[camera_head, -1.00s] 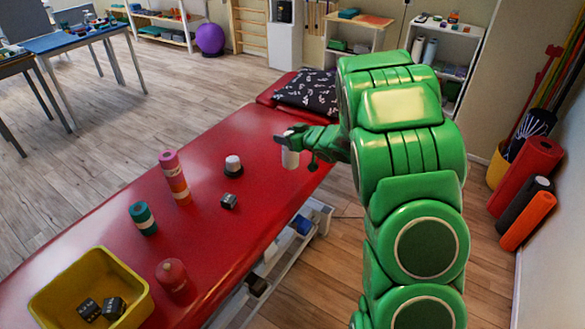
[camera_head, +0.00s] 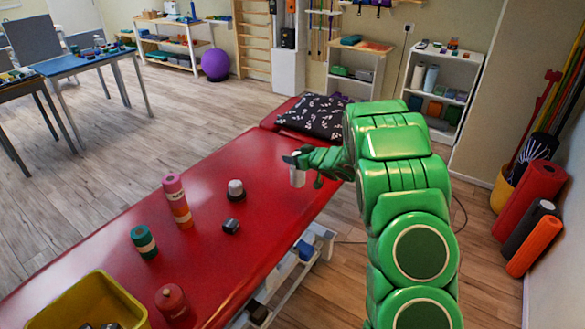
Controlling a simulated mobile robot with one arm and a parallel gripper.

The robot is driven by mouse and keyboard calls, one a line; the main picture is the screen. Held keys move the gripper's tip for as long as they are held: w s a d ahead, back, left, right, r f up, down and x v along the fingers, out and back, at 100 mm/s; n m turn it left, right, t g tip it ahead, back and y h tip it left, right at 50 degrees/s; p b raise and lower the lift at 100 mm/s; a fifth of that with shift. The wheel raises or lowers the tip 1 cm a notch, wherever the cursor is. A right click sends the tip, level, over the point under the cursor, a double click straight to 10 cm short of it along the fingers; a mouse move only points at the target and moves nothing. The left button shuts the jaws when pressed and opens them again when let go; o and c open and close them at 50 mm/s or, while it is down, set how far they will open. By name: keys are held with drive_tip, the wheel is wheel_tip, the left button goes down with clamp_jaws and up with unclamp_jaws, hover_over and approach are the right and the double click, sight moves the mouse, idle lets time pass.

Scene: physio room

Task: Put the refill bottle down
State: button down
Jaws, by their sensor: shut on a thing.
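My green arm reaches over the right edge of the red treatment table (camera_head: 205,160). My gripper (camera_head: 297,160) is shut on a white bottle, the refill bottle (camera_head: 298,178), at the table's right side. The bottle hangs upright below the gripper. Its top is hidden by the gripper, and I cannot tell whether its base touches the table.
On the table are a white-topped dark item (camera_head: 236,190), a small dark block (camera_head: 231,226), a pink-and-orange roll stack (camera_head: 177,200), a teal roll (camera_head: 143,242), a red rounded item (camera_head: 172,302) and a yellow bin (camera_head: 127,303). A patterned pillow (camera_head: 312,116) lies at the far end. Red surface is clear around the bottle.

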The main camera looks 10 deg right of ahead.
drive_tip(key=w+f, duration=0.6)
drive_tip(key=f, duration=0.3)
drive_tip(key=shift+d, duration=0.15)
idle(0.5)
drive_tip(key=shift+f, duration=0.2)
drive_tip(key=shift+c, duration=1.8)
unclamp_jaws()
